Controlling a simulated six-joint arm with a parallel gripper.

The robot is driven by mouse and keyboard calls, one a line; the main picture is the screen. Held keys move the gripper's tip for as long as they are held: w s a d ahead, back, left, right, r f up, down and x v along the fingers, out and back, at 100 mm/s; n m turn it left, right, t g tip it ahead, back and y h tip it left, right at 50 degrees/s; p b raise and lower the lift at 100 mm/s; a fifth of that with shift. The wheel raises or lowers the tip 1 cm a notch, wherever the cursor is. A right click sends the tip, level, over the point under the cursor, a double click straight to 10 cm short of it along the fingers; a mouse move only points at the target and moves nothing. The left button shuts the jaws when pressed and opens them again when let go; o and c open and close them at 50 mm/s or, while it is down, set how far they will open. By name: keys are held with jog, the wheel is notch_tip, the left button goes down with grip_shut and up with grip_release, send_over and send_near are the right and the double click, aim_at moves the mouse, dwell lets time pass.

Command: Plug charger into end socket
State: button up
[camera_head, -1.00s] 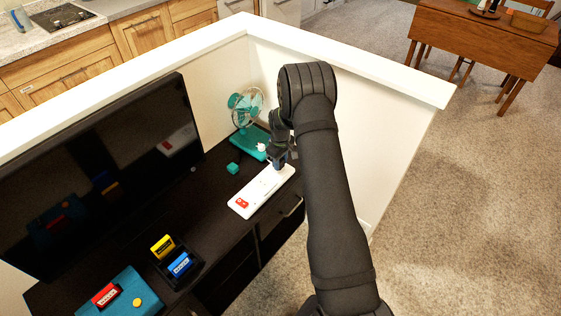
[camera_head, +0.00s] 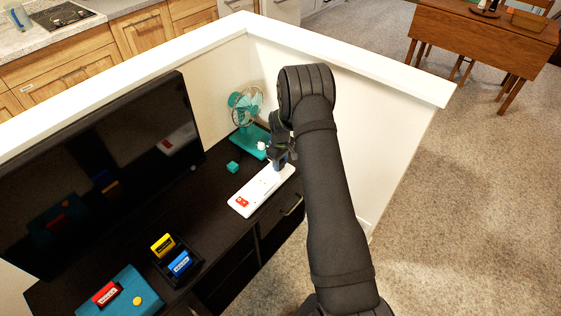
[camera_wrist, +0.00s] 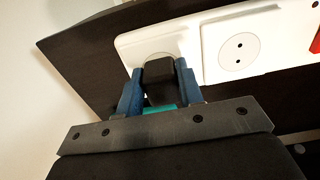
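The white power strip (camera_head: 246,200) lies on the dark cabinet top, with a red switch (camera_head: 242,202) at its near end. In the wrist view the strip (camera_wrist: 207,52) shows one bare round socket (camera_wrist: 238,56) with two holes. My gripper (camera_wrist: 160,84) has its blue fingers on either side of a black charger (camera_wrist: 159,82). The charger is over the end socket (camera_wrist: 150,58), whose rim shows behind it. I cannot tell whether its pins are in the holes. In the head view my gripper (camera_head: 280,163) is at the strip's far end, and the charger is hard to make out.
A teal fan (camera_head: 247,105) stands behind the strip, with a small teal cube (camera_head: 233,167) to the left. A black television (camera_head: 95,180) stands along the left. A tray with yellow (camera_head: 162,245) and blue (camera_head: 179,263) cartridges and a teal console (camera_head: 125,295) are nearer. A white wall is behind.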

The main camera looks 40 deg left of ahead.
jog(key=o, duration=0.4)
jog(key=shift+o, duration=0.2)
notch_tip(320, 180, up, 17)
jog(key=shift+r, duration=0.2)
dwell(0.3)
notch_tip(320, 180, down, 17)
dwell(0.6)
jog(key=shift+r, duration=0.1)
